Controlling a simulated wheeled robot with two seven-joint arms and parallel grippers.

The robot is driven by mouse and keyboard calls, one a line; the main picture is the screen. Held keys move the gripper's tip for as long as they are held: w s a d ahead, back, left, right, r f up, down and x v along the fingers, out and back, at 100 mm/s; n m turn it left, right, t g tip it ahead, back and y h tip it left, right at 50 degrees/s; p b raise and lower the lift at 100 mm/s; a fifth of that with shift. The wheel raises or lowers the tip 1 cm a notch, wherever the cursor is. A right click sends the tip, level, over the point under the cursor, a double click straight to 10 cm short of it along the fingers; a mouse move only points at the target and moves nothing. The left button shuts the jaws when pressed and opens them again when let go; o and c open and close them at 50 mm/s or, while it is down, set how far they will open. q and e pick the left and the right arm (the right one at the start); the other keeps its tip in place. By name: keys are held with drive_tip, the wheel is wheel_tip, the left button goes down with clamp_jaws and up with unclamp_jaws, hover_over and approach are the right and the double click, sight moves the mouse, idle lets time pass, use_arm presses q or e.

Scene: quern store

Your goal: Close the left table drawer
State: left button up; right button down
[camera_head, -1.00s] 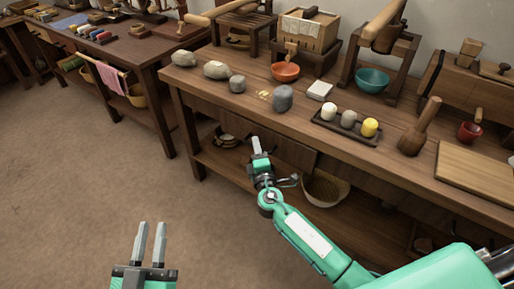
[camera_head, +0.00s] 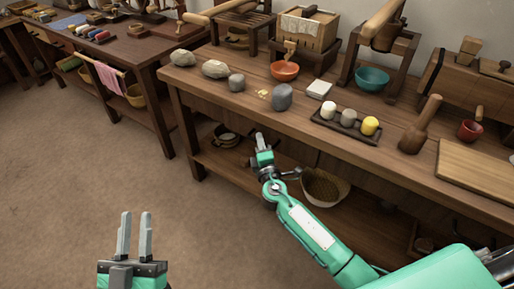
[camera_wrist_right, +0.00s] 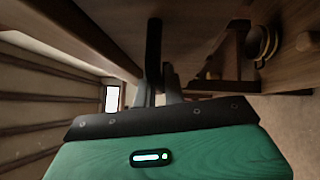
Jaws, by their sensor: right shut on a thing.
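The workbench (camera_head: 225,105) runs across the head view. Its left drawer (camera_head: 290,148) is under the tabletop, its front close to the bench's front edge and partly hidden by my right arm. My right gripper (camera_head: 261,140) is at the drawer front, below the bench edge. In the right wrist view it is shut on a dark bar-shaped handle (camera_wrist_right: 154,48), with the wooden front beside it. Whether the drawer is fully flush cannot be told. My left gripper (camera_head: 135,215) is open and empty above the floor, well away from the bench.
Stones, a grey stone (camera_head: 282,97), an orange bowl (camera_head: 285,70), a tray (camera_head: 343,128) with cups and a wooden mallet (camera_head: 420,125) stand on the bench. A basket (camera_head: 325,187) sits on the lower shelf. Floor (camera_head: 90,180) at left is clear.

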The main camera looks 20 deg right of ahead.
use_arm(q)
drive_tip(key=shift+s+a+r+t, duration=0.15)
drive_tip(key=shift+r+t, duration=0.1)
drive_tip(key=shift+r, duration=0.1)
drive_tip(key=shift+s+a+r+t, duration=0.1)
drive_tip(key=shift+a+r+t, duration=0.05)
drive_tip(key=shift+r+t, duration=0.15)
use_arm(e)
drive_tip(key=shift+w+d, duration=0.2)
drive_tip(key=shift+d, duration=0.15)
drive_tip(key=shift+r, duration=0.1)
drive_tip(key=c, duration=1.5)
unclamp_jaws()
drive_tip(key=shift+d, duration=0.1)
use_arm(q)
drive_tip(key=shift+w+d, duration=0.1)
drive_tip(key=shift+a+r, duration=0.2)
drive_tip(key=shift+r, duration=0.45)
use_arm(e)
drive_tip(key=s+a+f, duration=0.1)
drive_tip(key=s+f, duration=0.1)
drive_tip(key=s, duration=1.1)
drive_tip(key=shift+s+a, duration=0.25)
drive_tip(key=shift+a, duration=0.1)
